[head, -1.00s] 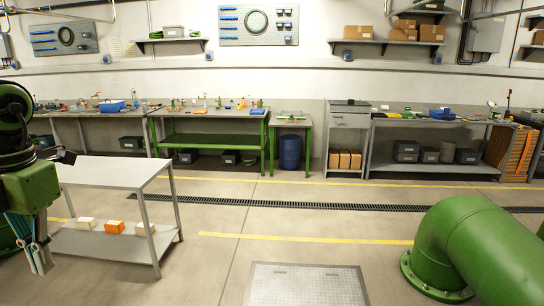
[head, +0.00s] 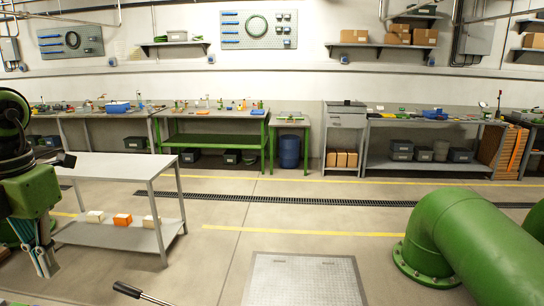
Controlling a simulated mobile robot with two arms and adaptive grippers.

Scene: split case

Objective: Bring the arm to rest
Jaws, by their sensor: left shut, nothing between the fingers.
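My left arm, green and black, hangs at the left edge of the head view. Its gripper (head: 46,262) points down, shut and empty, with its fingers close together in front of the left end of the grey table (head: 130,168). The gripper appears clear of the table, though the gap in depth is hard to tell. My right gripper is not in view.
The table's lower shelf holds an orange block (head: 122,220) and two pale blocks (head: 94,217). A large green pipe (head: 450,232) stands at right. A dark-ended lever (head: 128,290) shows at the bottom. Workbenches (head: 210,114) line the back wall; open floor lies between.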

